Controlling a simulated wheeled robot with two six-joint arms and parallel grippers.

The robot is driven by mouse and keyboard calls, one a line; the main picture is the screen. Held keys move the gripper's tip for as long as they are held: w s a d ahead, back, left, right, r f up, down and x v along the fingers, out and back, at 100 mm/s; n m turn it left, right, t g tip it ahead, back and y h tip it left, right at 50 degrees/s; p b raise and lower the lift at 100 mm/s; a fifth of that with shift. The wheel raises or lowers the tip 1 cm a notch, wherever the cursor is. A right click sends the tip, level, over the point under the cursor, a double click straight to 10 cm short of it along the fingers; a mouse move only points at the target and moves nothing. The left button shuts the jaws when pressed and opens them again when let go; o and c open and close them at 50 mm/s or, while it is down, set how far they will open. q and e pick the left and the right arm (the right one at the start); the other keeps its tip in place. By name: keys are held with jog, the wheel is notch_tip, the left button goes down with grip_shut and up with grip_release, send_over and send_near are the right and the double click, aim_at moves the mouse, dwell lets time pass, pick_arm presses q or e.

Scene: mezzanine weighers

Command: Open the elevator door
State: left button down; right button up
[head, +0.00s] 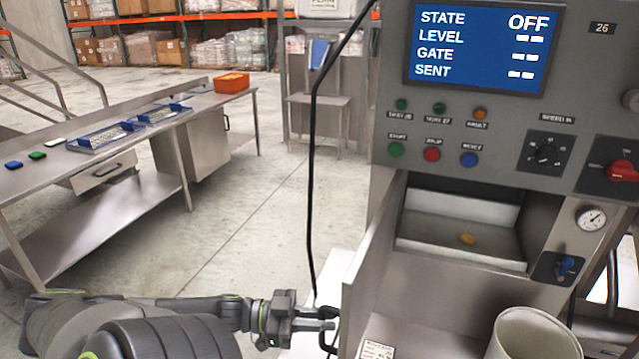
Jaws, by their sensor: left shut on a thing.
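A grey machine (480,105) with a control panel stands at the right. A grey metal door panel (372,262) stands out at the left side of this opening, swung toward me. A dark bar handle (331,343) is on its outer side, low down. My left gripper (326,320) reaches in from the left and is shut on this handle. Its fingertips partly cover the handle. My right gripper is not in view.
The screen (483,45) reads STATE OFF. A red rotary switch (622,171) and blue lever (564,266) are at the right. A beige cylindrical container (533,336) stands front right. A steel bench (110,135) is at the left. A black cable (312,170) hangs mid-view. The floor between is clear.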

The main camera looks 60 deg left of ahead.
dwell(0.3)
pick_arm(q)
jog(key=c, duration=1.5)
grip_release()
jog(key=b+v, duration=0.1)
jog(key=v, duration=1.6)
jog(key=shift+s+a, duration=0.15)
jog(key=shift+a, duration=0.05)
jog(key=shift+f, duration=0.1)
